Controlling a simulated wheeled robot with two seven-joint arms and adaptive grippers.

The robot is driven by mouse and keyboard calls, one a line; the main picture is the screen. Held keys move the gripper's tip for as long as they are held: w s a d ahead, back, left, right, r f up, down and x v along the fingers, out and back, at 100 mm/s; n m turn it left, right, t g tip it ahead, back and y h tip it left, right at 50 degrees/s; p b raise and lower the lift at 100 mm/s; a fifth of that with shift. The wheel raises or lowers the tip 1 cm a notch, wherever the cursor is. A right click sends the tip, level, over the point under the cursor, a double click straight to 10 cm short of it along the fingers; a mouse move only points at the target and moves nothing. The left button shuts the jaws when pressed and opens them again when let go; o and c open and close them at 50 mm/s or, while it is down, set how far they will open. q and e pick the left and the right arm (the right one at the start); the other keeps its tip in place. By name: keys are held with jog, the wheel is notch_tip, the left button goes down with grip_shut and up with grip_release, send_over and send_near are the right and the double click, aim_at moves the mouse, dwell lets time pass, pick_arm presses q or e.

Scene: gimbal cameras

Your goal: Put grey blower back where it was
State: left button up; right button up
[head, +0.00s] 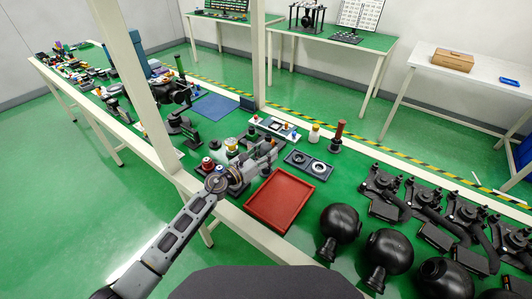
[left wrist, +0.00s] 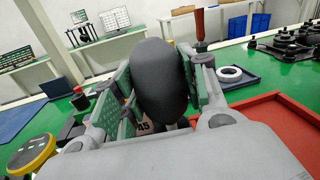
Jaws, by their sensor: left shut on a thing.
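The grey blower (left wrist: 160,80) is a dark, rounded bulb between the two green-padded fingers of my left gripper (left wrist: 158,88) in the left wrist view. The gripper is shut on it. A small label reading 45 (left wrist: 145,127) shows just below the bulb. In the head view my left gripper (head: 262,160) is over the green workbench, just left of the red tray and above a group of small items. The blower is hard to make out there, and I cannot tell whether it touches anything below. My right gripper is not in view.
An empty red tray (head: 278,200) lies right of the gripper. A dark tray with rings (head: 308,165) and a red-brown handled tool (head: 338,134) stand behind it. Black round bulbs (head: 388,250) fill the front right. A white post (head: 140,85) rises left of my arm.

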pick_arm(q)
jog(key=shift+f, duration=0.1)
jog(key=o, duration=0.9)
jog(key=shift+s+a, duration=0.55)
jog(key=shift+a, duration=0.05)
jog(key=b+v, duration=0.1)
jog(key=v, duration=0.6)
jog(key=shift+s+a, duration=0.2)
jog(key=shift+s, duration=0.1)
jog(key=shift+v, duration=1.3)
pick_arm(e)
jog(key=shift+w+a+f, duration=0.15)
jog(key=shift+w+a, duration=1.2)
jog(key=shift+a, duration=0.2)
